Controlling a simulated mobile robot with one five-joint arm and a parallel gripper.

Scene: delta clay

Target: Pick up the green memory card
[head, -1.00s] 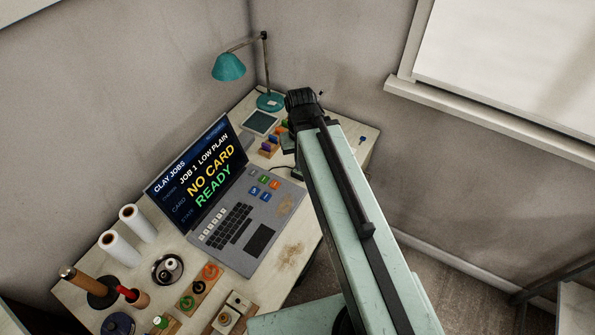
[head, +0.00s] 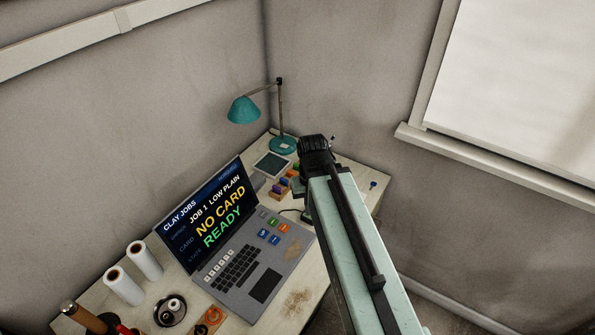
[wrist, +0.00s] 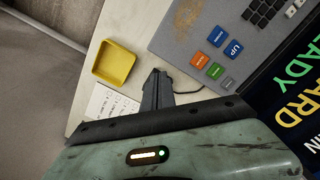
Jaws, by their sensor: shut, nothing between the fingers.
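I cannot make out the green memory card for certain in either view. In the head view a small wooden holder (head: 281,194) with orange and purple pieces stands on the desk behind the laptop, partly beside my arm; the pieces are too small to tell apart. My gripper (wrist: 157,76) shows in the wrist view with its dark fingers together and empty, above the desk between a yellow tray and the laptop. In the head view my arm hides the gripper's fingers and part of the desk.
The laptop (head: 262,262) stands open and its screen (head: 212,215) reads "NO CARD" and "READY". The yellow tray (wrist: 126,63) looks empty, near the desk edge. A printed white sheet (wrist: 104,103) lies beside it. A teal lamp (head: 244,110) and a dark tablet (head: 272,166) are at the back corner.

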